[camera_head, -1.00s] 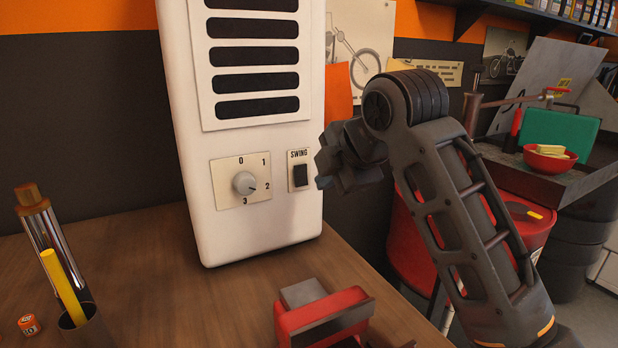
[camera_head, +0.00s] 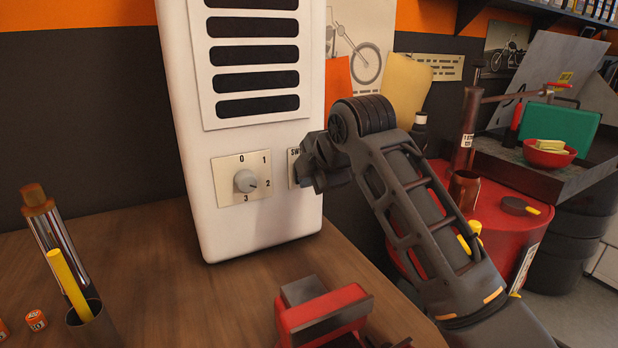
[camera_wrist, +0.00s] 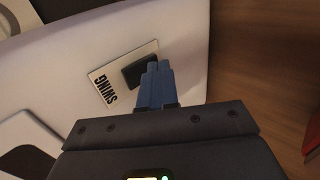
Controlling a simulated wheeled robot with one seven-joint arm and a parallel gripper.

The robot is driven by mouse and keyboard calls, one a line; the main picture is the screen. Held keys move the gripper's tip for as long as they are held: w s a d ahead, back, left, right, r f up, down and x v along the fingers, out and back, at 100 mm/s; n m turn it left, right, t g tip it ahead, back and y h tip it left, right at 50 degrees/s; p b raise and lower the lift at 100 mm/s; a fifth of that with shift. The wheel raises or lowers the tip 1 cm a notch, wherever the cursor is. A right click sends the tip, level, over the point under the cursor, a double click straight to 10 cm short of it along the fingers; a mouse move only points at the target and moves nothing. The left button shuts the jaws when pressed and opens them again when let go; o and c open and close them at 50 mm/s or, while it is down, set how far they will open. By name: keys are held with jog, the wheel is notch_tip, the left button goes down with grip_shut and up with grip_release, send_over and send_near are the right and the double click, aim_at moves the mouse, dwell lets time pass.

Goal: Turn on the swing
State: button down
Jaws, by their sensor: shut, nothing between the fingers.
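The swing switch is a dark rocker (camera_wrist: 140,71) on a cream plate (camera_wrist: 108,83) lettered SWING, on the front of a white heater-like unit (camera_head: 257,225). In the head view my arm hides most of the plate; only its left edge shows. My gripper (camera_wrist: 158,68) is shut and empty, its blue fingertips overlapping the right side of the rocker in the wrist view. I cannot tell whether they touch it or which way the rocker is tipped. In the head view the gripper (camera_head: 303,172) is right in front of the plate.
A round knob (camera_head: 245,181) marked 0 to 3 is left of the switch. A red vise-like tool (camera_head: 322,317) and a cup (camera_head: 92,327) with a yellow pen stand on the wooden bench (camera_head: 200,300). A red drum (camera_head: 520,235) stands to the right.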

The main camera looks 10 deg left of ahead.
jog(key=shift+w+f, duration=0.1)
dwell(0.3)
jog(key=shift+r+p, duration=0.45)
jog(key=shift+r, duration=0.45)
